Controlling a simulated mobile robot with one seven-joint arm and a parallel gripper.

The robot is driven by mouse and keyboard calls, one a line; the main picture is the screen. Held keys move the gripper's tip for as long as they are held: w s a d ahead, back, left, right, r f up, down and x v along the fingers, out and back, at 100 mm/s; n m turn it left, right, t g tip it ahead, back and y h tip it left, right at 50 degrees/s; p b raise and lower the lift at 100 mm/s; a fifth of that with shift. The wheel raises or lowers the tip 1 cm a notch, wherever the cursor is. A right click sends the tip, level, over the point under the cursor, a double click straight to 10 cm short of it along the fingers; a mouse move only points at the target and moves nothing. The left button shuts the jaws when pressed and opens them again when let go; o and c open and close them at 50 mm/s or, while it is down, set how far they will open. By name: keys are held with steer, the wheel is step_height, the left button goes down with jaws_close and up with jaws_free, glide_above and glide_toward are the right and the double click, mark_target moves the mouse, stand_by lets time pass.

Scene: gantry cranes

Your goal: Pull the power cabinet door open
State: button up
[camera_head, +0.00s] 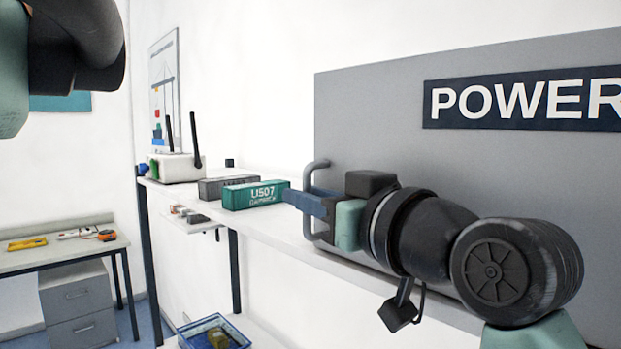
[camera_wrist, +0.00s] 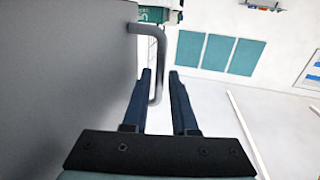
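The grey power cabinet (camera_head: 400,110) fills the right of the head view, with a dark POWER sign (camera_head: 520,100) on its face. I see no gap at its door. Its grey bar handle (camera_head: 318,172) stands near the left edge of the face. My gripper (camera_head: 303,203) reaches in from the right at the handle's height, fingers pointing left. In the wrist view the handle (camera_wrist: 158,60) runs down between the two fingertips of my gripper (camera_wrist: 160,73). The fingers are apart, with a visible gap on the right side of the bar. Contact with the left finger is unclear.
A white shelf (camera_head: 270,226) runs along the wall beside the cabinet. It holds a green container block (camera_head: 255,195), a grey block (camera_head: 225,184) and a white router (camera_head: 177,167). A blue tray (camera_head: 213,330) is below. A desk (camera_head: 60,255) stands at far left.

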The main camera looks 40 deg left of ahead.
steer(key=shift+w+a, duration=0.25)
steer(key=shift+a, duration=0.15)
jaws_close()
stand_by(1.3)
